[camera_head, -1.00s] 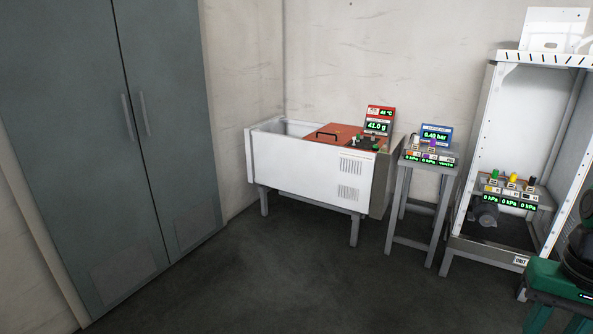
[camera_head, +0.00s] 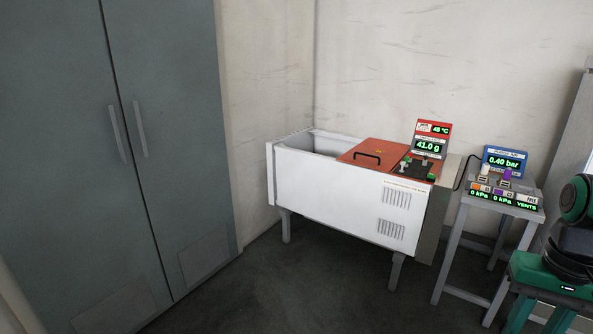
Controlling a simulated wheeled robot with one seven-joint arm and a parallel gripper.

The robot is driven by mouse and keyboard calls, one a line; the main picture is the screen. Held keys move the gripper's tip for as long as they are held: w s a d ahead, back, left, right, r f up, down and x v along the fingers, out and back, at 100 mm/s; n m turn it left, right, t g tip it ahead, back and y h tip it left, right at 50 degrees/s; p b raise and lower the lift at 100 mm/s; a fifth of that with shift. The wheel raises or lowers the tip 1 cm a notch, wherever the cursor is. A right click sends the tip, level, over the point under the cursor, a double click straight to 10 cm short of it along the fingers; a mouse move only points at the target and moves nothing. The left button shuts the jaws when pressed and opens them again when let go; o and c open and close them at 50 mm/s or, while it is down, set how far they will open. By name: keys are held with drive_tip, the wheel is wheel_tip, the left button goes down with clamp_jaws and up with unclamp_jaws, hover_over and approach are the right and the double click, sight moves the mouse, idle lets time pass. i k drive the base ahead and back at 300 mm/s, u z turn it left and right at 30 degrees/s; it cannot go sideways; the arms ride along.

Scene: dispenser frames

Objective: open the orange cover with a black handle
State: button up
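The orange cover (camera_head: 378,151) lies flat on top of a white box-shaped unit (camera_head: 335,196) on legs against the back wall. Its black handle (camera_head: 367,156) stands up from the left part of the cover. To the left of the cover, the top of the unit is an open basin (camera_head: 327,145). My gripper is not in view. Only a green and black part of my arm shows at the right edge, well apart from the cover.
A red display panel (camera_head: 432,138) and small controls sit at the right end of the unit. A small grey table (camera_head: 463,238) with a blue display (camera_head: 506,161) stands to the right. A grey-green cabinet (camera_head: 170,110) is on the left. The dark floor (camera_head: 270,295) in front is clear.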

sight(377, 154)
drive_tip(key=i, duration=3.05)
drive_tip(key=z, duration=0.15)
